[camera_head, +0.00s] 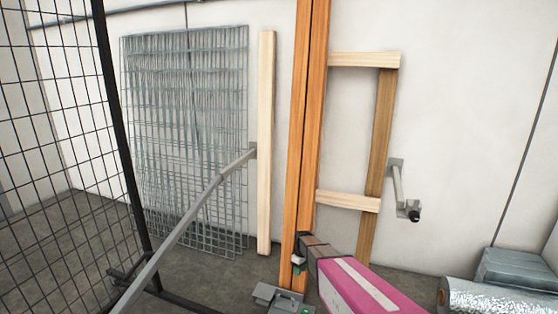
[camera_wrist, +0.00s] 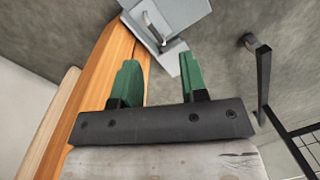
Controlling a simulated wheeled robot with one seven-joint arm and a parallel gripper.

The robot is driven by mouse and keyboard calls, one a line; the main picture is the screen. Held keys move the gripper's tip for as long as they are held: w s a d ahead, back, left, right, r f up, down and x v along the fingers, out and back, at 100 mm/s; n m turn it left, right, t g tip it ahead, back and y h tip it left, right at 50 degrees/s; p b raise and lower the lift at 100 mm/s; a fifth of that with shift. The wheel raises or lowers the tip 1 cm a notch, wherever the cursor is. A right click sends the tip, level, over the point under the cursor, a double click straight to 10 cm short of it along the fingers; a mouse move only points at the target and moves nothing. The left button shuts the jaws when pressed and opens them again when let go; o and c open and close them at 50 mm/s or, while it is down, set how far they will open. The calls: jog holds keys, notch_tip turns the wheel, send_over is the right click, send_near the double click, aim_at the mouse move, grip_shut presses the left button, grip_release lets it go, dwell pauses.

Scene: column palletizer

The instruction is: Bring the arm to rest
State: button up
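My gripper (camera_wrist: 158,72) shows in the wrist view as two green fingers set well apart on a dark bar. It is open, and nothing is held between the fingers. An orange wooden post (camera_wrist: 92,90) runs past the left finger and partly behind it; I cannot tell whether they touch. A grey metal box with a handle (camera_wrist: 180,14) lies beyond the fingertips. In the head view the orange post (camera_head: 308,120) stands upright in the middle. The gripper fingers are not clearly made out there.
Wire mesh panels (camera_head: 185,130) and a pale plank (camera_head: 266,140) lean on the wall. A wooden frame (camera_head: 384,130) stands right of the post. A black mesh fence (camera_head: 60,130) is at left, with a grey bar (camera_head: 185,225) crossing from it. A silvery roll (camera_head: 495,298) lies at lower right.

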jog(key=s+d+r+m, duration=0.4)
jog(key=s+r, duration=0.7)
jog(key=s+d+r+m+t, duration=0.1)
jog(key=s+d+r+m, duration=0.3)
jog(key=s+r, duration=0.8)
jog(key=shift+s+d+m+h, duration=0.25)
jog(key=shift+s+m+h, duration=0.05)
jog(key=shift+m, duration=0.4)
jog(key=shift+f, duration=0.1)
